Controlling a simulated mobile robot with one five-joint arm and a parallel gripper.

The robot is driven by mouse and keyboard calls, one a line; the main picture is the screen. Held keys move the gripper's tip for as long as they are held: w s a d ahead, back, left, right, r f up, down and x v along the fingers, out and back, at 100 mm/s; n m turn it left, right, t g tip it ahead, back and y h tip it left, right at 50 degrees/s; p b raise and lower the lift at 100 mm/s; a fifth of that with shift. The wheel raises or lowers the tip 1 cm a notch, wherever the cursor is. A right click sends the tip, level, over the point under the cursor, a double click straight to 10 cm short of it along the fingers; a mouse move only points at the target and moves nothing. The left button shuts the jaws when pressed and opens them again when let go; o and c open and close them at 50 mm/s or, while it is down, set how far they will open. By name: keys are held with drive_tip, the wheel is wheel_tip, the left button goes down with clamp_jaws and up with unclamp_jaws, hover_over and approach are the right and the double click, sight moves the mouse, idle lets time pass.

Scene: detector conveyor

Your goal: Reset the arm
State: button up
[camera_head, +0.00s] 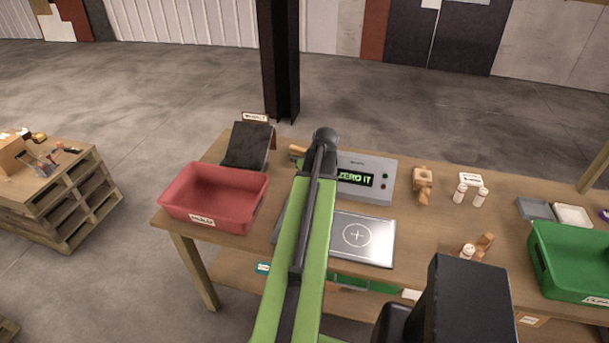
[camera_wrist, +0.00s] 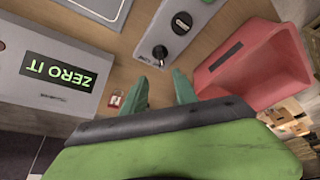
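My green arm (camera_head: 305,240) reaches up over the middle of the workbench, with a dark rounded joint at its far end. My gripper (camera_wrist: 159,90) shows in the wrist view with two green fingertips apart and nothing seen between them. It is hidden behind the arm in the head view. Beyond the fingertips is a grey control box (camera_wrist: 186,28) with a black knob. A grey device (camera_head: 366,180) reads "ZERO IT" on its display; it also shows at the left of the wrist view (camera_wrist: 50,85).
A red bin (camera_head: 215,198) stands at the bench's left, with a dark sloped stand (camera_head: 248,147) behind it. A wooden block (camera_head: 422,185), small bottles (camera_head: 480,197) and a green bin (camera_head: 572,262) are farther right.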

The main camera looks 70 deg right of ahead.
drive_tip(key=p+v, duration=0.1)
drive_tip(key=v, duration=0.2)
drive_tip(key=shift+s+r+p, duration=0.1)
drive_tip(key=shift+r+p, duration=0.25)
drive_tip(key=shift+p, duration=0.05)
